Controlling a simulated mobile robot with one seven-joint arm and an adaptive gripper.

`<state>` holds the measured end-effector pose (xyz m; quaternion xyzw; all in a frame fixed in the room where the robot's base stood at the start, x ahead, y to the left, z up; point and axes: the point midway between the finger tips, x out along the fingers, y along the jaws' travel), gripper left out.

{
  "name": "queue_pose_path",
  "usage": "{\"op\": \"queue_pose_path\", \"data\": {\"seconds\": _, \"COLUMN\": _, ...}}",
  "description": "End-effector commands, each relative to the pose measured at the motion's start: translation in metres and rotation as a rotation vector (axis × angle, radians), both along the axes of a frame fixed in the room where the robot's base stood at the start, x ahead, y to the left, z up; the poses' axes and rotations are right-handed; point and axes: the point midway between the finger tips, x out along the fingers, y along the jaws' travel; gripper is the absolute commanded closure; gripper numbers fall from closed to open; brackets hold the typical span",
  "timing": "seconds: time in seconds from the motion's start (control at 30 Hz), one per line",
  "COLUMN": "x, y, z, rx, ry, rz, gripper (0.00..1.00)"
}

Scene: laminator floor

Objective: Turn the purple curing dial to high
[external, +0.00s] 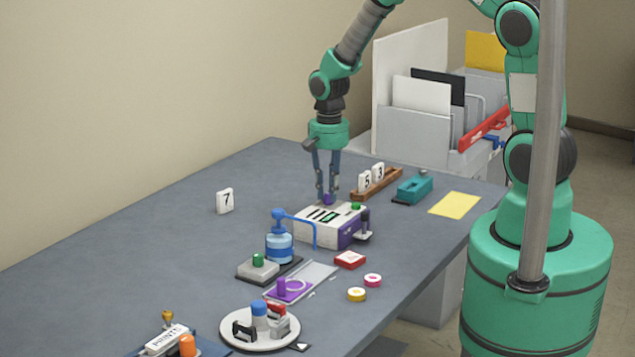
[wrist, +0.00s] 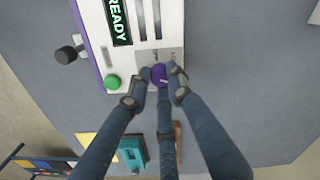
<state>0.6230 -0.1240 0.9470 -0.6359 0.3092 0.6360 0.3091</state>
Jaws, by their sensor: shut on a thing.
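The purple curing dial (external: 328,199) sits on the top of a white and purple machine (external: 316,228), at its far end. In the wrist view the dial (wrist: 159,75) shows a small white mark, and lies by the edge of a grey plate on the machine (wrist: 112,62). My gripper (external: 327,196) points straight down over the machine and is shut on the dial. In the wrist view my gripper's fingers (wrist: 160,78) close around the dial from several sides. The fingers cover part of the dial and of the plate's markings, so the dial's setting cannot be read.
The machine's display reads READY (wrist: 118,20). A wooden rack with number tiles (external: 376,185) and a teal tool (external: 412,190) stand close by.

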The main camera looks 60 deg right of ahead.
Motion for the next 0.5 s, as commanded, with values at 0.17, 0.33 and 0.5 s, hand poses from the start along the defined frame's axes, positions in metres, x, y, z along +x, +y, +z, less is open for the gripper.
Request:
{"op": "queue_pose_path", "data": {"seconds": 0.17, "x": -0.0001, "y": 0.0001, "z": 0.0005, "rx": 0.0, "ry": 0.0, "rz": 0.071, "gripper": 1.0}}
{"op": "queue_pose_path", "data": {"seconds": 0.33, "x": 0.0, "y": 0.0, "z": 0.0001, "rx": 0.0, "ry": 0.0, "rz": 0.104, "gripper": 1.0}}
{"op": "queue_pose_path", "data": {"seconds": 0.5, "x": 0.0, "y": 0.0, "z": 0.0, "rx": 0.0, "ry": 0.0, "rz": 0.104, "gripper": 1.0}}
